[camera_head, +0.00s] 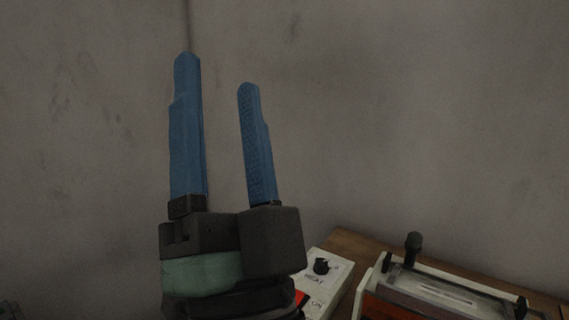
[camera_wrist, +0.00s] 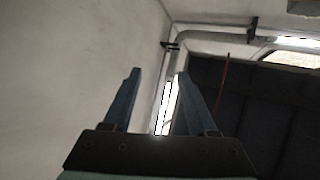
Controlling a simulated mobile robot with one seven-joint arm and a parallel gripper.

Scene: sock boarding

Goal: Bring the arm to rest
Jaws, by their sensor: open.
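My gripper (camera_head: 217,92) is raised in front of the grey wall in the head view, its two blue fingers pointing up. The fingers stand apart with nothing between them. In the wrist view the gripper (camera_wrist: 158,75) also shows open and empty, with the wall to its left and a pipe and dark panels beyond it. Nothing touches the fingers in either view.
A wooden table (camera_head: 346,243) lies low at the right. On it are a white control box (camera_head: 328,272) with a black knob marked HEAT, and a pale machine (camera_head: 440,290) with a black-knobbed lever. Grey walls (camera_head: 400,100) meet in a corner behind my gripper.

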